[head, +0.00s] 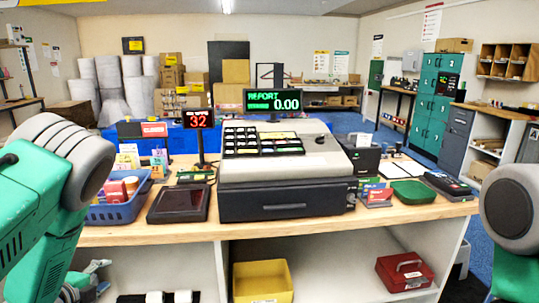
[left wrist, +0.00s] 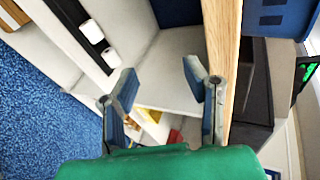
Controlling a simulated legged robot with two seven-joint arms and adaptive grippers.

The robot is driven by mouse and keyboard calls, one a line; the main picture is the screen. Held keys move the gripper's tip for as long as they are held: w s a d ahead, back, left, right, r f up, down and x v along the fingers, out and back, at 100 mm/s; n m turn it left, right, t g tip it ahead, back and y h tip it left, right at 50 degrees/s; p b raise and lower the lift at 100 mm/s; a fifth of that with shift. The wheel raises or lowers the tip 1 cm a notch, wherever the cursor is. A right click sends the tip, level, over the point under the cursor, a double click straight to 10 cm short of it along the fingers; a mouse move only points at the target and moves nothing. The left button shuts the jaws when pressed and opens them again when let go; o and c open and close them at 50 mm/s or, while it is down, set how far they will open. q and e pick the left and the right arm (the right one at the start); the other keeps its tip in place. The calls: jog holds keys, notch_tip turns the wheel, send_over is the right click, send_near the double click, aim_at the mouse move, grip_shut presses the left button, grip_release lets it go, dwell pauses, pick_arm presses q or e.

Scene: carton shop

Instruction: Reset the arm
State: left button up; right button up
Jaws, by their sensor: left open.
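My left arm (head: 45,215) comes in from the left edge, green with a large grey joint. My left gripper (head: 92,280) hangs low at the left, in front of the counter's open shelf and below the counter top. In the left wrist view its two fingers (left wrist: 160,88) are spread apart with nothing between them. The counter's wooden edge (left wrist: 223,70) runs close beside the right finger. My right arm (head: 512,215) shows at the right edge as a grey joint and green link; its gripper is out of view.
The wooden counter (head: 420,212) carries a cash register (head: 285,170), a blue basket (head: 118,212), a dark tablet (head: 178,204) and a green tray (head: 411,192). Below, the shelf holds a yellow bin (head: 262,282) and a red cash box (head: 404,272). Blue floor (left wrist: 45,120) lies clear beside the counter.

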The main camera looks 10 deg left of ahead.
pick_arm(q)
jog(key=s+d+f+n+g, duration=0.6)
jog(key=s+d+f+n, duration=0.5)
jog(key=s, duration=0.3)
jog(key=s+d+f+n+g, duration=0.2)
jog(key=s+d, duration=0.3)
jog(key=s, duration=0.4)
jog(key=s+d+f+n+g+h, duration=0.1)
jog(key=s+d+n+g, duration=0.3)
jog(key=s, duration=0.4)
jog(key=shift+s+d+f+b, duration=0.35)
jog(key=shift+s+f+b, duration=0.05)
jog(key=shift+b, duration=0.05)
jog(key=shift+d, duration=0.15)
jog(key=shift+w, duration=0.15)
